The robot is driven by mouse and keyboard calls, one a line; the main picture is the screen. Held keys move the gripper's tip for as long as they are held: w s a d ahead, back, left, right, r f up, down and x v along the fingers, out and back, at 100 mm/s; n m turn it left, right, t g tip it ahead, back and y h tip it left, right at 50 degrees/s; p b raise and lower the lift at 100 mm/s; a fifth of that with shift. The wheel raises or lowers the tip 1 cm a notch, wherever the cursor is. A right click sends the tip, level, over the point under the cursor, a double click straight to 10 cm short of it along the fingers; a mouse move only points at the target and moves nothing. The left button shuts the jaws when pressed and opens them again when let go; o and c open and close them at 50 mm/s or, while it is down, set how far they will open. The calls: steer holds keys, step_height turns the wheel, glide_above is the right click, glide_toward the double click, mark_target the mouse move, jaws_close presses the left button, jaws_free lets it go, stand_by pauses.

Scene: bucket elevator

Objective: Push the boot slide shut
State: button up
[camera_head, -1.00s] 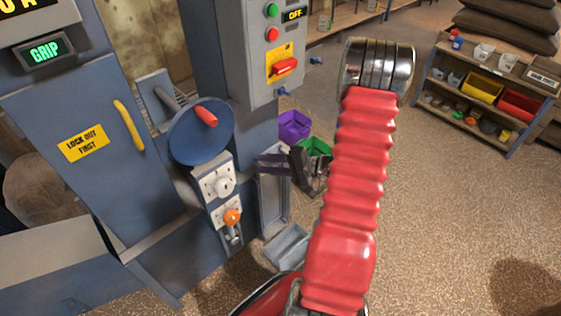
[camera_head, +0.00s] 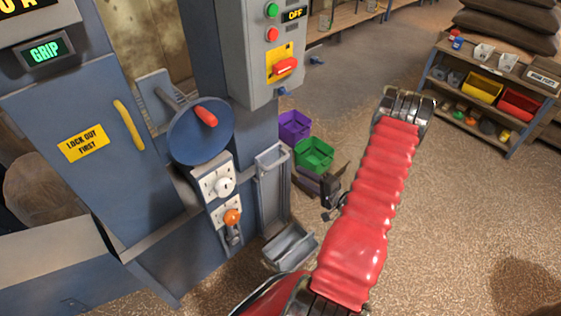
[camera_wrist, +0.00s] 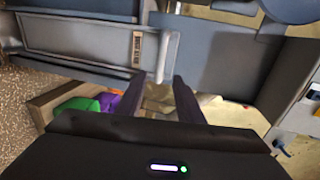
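The boot slide (camera_head: 274,188) is a grey upright panel in a frame on the side of the blue machine. Its grey handle (camera_head: 270,156) stands out at the top end. In the wrist view a pale handle bar (camera_wrist: 167,54) shows just beyond my fingertips, beside a grey panel (camera_wrist: 75,36). My gripper (camera_wrist: 158,84) has its two dark fingers apart with nothing held between them. How far the slide is open is unclear.
A grey tray (camera_head: 290,246) sits on the floor below the slide. Green (camera_head: 313,154) and purple (camera_head: 294,126) bins stand behind my gripper. A control box (camera_head: 263,50) reading OFF and a blue handwheel (camera_head: 198,133) are on the machine.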

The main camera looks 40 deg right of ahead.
mark_target(279, 162)
steer(key=x, duration=1.3)
steer(key=shift+w+f, duration=0.1)
steer(key=shift+w, duration=0.3)
steer(key=shift+c, duration=0.2)
jaws_close()
